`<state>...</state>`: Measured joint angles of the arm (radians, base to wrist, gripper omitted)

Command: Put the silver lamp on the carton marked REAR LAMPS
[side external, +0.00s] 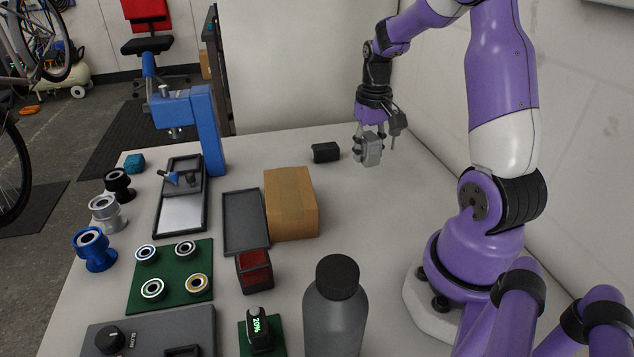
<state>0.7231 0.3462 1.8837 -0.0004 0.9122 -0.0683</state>
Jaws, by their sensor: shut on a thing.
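My gripper (371,135) points down at the far right of the table and is shut on a small silver-grey block, the silver lamp (370,153). The lamp is upright; I cannot tell whether it touches the table. A brown cardboard carton (291,203) stands mid-table, nearer the camera and left of my gripper. Its top is bare and no marking is readable from here. A similar black block (325,152) lies on the table just left of the lamp.
A grey tray (245,222) and a red-topped dark box (254,271) stand beside the carton. A dark bottle (336,309) stands in front. A blue press (207,128), bearings on a green mat (139,301) and hubs fill the left. Table between lamp and carton is clear.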

